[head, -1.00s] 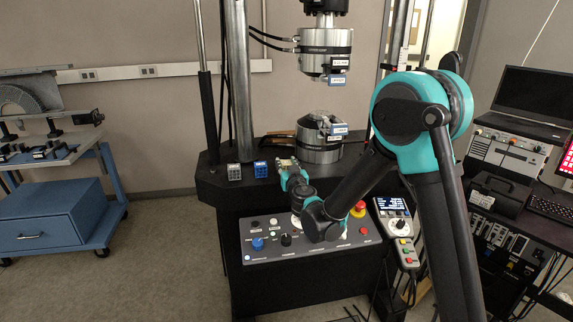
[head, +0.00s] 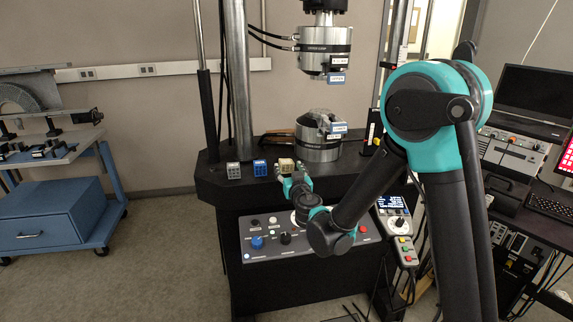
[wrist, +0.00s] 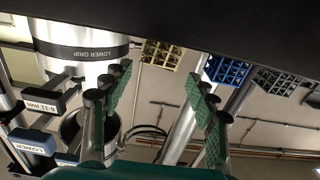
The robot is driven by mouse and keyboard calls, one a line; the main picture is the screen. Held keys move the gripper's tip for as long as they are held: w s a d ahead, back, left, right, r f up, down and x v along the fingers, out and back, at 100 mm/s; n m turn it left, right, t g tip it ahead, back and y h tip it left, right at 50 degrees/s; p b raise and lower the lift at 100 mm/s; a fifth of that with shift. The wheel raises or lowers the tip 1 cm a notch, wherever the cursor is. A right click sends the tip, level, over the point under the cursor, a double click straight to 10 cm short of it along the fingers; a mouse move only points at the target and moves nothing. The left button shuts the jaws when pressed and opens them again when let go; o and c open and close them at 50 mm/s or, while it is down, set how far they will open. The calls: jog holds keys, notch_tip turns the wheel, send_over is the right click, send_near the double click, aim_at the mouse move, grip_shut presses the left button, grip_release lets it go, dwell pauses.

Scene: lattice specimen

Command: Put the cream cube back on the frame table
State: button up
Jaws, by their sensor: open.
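The cream lattice cube (head: 286,166) rests on the dark frame table (head: 212,181), near its front edge and right of the blue cube. My gripper (head: 292,181) is just in front of it, with the arm partly hiding the jaws. In the wrist view, which is upside down, the cream cube (wrist: 160,53) stands beyond the fingertips. My gripper (wrist: 158,80) is open there, its two green-padded fingers wide apart with nothing between them.
A blue lattice cube (head: 260,168) and a grey lattice cube (head: 234,171) stand in a row left of the cream one. The lower grip (head: 318,140) rises behind to the right. A control panel (head: 270,236) with knobs lies below the table edge.

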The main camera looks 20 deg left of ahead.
jog(key=v, duration=0.7)
jog(key=w+d+f+m+g+h, duration=0.15)
jog(key=d+h, duration=0.25)
jog(key=d, duration=0.6)
jog(key=w+d+f+m+h, duration=0.1)
jog(key=d+m+h, duration=0.2)
jog(key=d, duration=0.8)
jog(key=w+d+f+m+g+h, duration=0.15)
jog(key=d+h, duration=0.25)
jog(key=d, duration=0.6)
jog(key=s+d+f+m+g+h, duration=0.1)
jog(key=s+d+f+g, duration=0.15)
jog(key=s+d, duration=0.35)
jog(key=s+d+f+g, duration=0.2)
jog(key=s+d+f, duration=0.2)
jog(key=d, duration=0.3)
jog(key=s+f+g+y, duration=0.2)
jog(key=s+f+g, duration=0.1)
jog(key=s, duration=0.9)
jog(key=shift+d+f+n, duration=0.3)
jog(key=shift+d+f, duration=0.15)
jog(key=shift+f, duration=0.45)
jog(key=shift+g, duration=0.25)
